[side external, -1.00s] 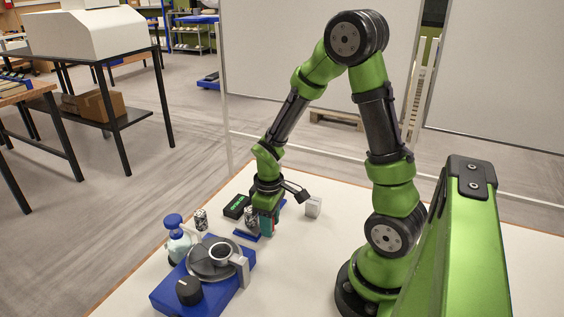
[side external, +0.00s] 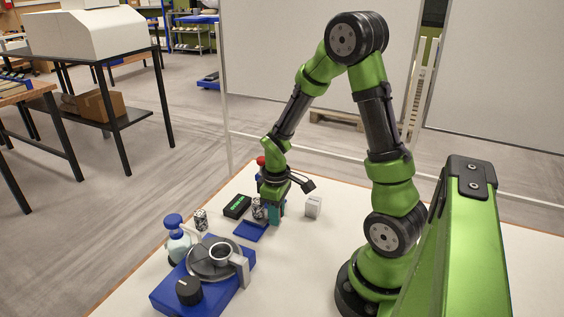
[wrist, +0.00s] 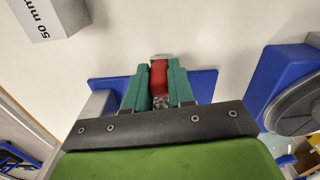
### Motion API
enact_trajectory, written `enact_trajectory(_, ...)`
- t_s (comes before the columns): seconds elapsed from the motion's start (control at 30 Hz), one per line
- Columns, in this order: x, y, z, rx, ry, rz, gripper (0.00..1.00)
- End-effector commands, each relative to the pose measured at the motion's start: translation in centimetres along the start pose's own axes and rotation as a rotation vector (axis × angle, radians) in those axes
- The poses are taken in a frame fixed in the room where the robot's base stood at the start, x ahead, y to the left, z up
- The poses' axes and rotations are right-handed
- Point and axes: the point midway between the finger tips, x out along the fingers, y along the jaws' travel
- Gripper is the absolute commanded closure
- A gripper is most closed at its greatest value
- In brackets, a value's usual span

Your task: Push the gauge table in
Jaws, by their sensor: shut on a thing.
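A flat blue plate (side external: 250,231), which may be the gauge table, lies on the white table under and in front of my gripper (side external: 276,212). It also shows in the wrist view (wrist: 203,84), crossing behind the fingers. My gripper (wrist: 159,82) has teal fingers shut on a red block (wrist: 158,78) low over the plate. A small mottled black-and-white piece (side external: 258,209) stands beside the fingers in the side view. A red top (side external: 261,161) shows behind my wrist; its lower part is hidden.
A white block marked 50 mm (side external: 313,207) stands to the right. A black box with green marks (side external: 237,206) and a mottled can (side external: 201,219) are to the left. A blue device with a grey disc (side external: 205,284) and a blue-capped bottle (side external: 176,240) stand in front.

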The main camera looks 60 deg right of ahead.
Motion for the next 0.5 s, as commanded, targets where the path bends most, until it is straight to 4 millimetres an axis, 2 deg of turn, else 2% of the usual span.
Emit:
enact_trajectory(0.07, -0.04, 0.02, -0.03, 0.001, 0.002, 0.001, 1.0)
enact_trajectory(0.1, -0.04, 0.02, -0.03, 0.0, 0.002, 0.001, 0.72)
enact_trajectory(0.23, -0.04, 0.0, -0.02, 0.0, 0.002, 0.001, 0.52)
enact_trajectory(0.5, -0.05, -0.03, -0.02, 0.0, 0.001, 0.001, 0.51)
